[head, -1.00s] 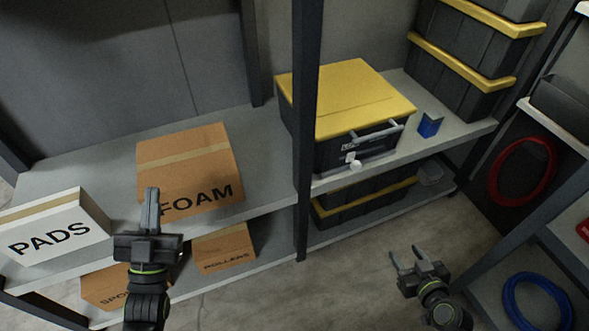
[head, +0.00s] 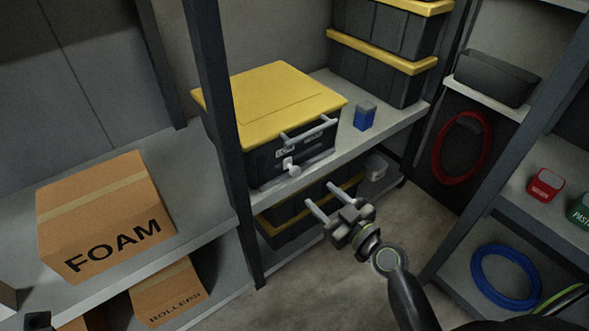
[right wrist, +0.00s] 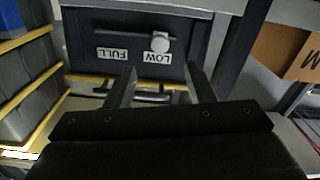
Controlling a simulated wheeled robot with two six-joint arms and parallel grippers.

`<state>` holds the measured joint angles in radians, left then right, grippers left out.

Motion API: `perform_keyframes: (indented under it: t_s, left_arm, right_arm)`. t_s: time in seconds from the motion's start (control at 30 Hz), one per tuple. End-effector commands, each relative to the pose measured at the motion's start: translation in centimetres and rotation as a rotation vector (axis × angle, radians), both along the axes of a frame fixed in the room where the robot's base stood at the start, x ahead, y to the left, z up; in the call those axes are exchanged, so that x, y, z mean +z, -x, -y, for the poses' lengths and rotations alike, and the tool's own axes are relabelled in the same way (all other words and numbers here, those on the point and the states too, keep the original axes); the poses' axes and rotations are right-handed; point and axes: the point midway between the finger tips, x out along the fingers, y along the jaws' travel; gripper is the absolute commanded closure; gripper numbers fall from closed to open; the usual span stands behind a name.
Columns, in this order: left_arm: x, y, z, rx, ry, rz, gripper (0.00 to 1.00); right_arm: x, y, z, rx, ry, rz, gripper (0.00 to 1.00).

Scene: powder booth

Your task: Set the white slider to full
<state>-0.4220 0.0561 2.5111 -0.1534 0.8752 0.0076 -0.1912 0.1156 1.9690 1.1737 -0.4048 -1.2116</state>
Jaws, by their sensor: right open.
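The white slider knob (head: 294,171) is on the dark front of the yellow-lidded box (head: 270,95), on the middle shelf. In the right wrist view the box front appears upside down. There the knob (right wrist: 160,42) sits on a thin track by the LOW label (right wrist: 157,58), at the end away from the FULL label (right wrist: 119,54). My right gripper (head: 320,195) is open and empty, below and in front of the knob, apart from it. Its spread fingers (right wrist: 162,85) point at the box front. A dark tip, probably my left gripper (head: 38,320), shows at the bottom left edge; its jaws cannot be made out.
A bar handle (head: 310,132) sticks out above the slider. A dark shelf post (head: 222,130) stands just left of the box. A blue block (head: 365,116) stands on the shelf to the right. A FOAM carton (head: 105,215) is left of the post. Floor space is clear in front.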

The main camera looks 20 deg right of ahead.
Motion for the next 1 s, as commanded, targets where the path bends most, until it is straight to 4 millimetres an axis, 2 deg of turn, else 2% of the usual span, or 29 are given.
perform_keyframes:
  t_s: [0.03,0.3,0.5,0.7,1.0]
  left_arm:
    - [0.2,0.0,0.0,0.002,-0.004,-0.003,1.00]
    - [0.6,-0.1,0.1,0.009,-0.016,-0.012,1.00]
    - [0.6,-0.2,0.2,0.011,-0.019,-0.013,1.00]
    - [0.6,-0.2,0.2,0.012,-0.020,-0.014,1.00]
    - [0.6,-0.2,0.2,0.013,-0.020,-0.016,1.00]
  right_arm:
    - [0.2,-1.1,-0.4,0.000,-0.002,0.002,0.51]
    - [0.1,-6.2,-2.2,0.000,-0.001,0.001,0.51]
    - [0.0,-9.0,-3.3,0.000,0.000,0.000,0.51]
    - [-0.1,-10.3,-3.7,-0.001,0.002,-0.001,0.51]
    - [-0.1,-10.4,-3.8,-0.001,0.001,0.000,0.51]
